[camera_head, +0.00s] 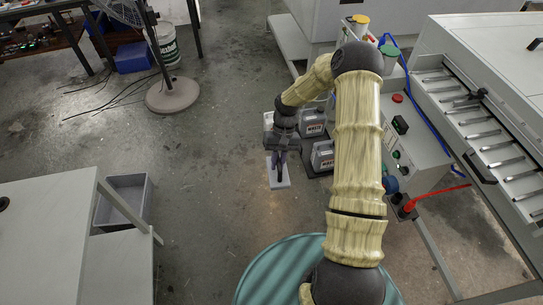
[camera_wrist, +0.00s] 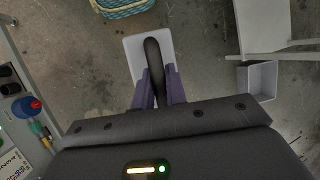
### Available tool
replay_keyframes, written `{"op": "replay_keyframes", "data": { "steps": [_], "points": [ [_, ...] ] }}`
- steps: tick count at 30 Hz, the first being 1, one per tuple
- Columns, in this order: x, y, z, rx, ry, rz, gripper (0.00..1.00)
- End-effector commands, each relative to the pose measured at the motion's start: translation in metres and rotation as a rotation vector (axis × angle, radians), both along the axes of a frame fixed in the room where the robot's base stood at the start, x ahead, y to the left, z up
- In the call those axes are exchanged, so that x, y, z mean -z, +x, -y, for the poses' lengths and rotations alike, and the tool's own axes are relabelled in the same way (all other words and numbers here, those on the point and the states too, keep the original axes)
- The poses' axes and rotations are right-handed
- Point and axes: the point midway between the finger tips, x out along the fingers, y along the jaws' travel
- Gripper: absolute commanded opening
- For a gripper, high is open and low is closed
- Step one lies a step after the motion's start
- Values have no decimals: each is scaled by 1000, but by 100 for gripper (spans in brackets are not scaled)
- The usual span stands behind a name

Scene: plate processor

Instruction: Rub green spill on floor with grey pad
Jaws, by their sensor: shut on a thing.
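The grey pad (camera_head: 285,182) is a pale rectangular plate with a dark upright handle, near the middle of the head view. It also shows in the wrist view (camera_wrist: 134,48), where the dark handle (camera_wrist: 153,58) stands between my purple fingers. My gripper (camera_head: 279,166) points down and is shut on the handle, above the pad plate; it also shows in the wrist view (camera_wrist: 159,85). The pad is at or close to the floor; I cannot tell whether it touches. I see no green spill in either view; the pad or my arm may hide it.
Grey waste canisters (camera_head: 322,155) on a dark tray stand just right of the pad. A teal round drum (camera_head: 265,278) is at the bottom. A fan base (camera_head: 172,95), a grey bin (camera_head: 124,190) and a white table (camera_head: 40,235) are left. Concrete floor left of the pad is clear.

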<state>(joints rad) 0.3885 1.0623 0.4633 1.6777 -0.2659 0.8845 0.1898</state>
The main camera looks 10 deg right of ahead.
Motion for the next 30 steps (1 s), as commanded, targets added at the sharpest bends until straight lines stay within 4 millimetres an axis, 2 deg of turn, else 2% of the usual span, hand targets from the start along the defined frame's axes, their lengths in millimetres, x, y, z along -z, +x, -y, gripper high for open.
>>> {"op": "replay_keyframes", "data": {
  "steps": [1, 18, 22, 30],
  "points": [
    [-20, -1, 0, 0, 0, -1, 0],
    [-105, -10, 2, -2, -8, 1, 0],
    [-112, -11, 2, -3, -9, 2, 0],
    [-110, -11, 2, -3, -10, 4, 0]
  ]
}}
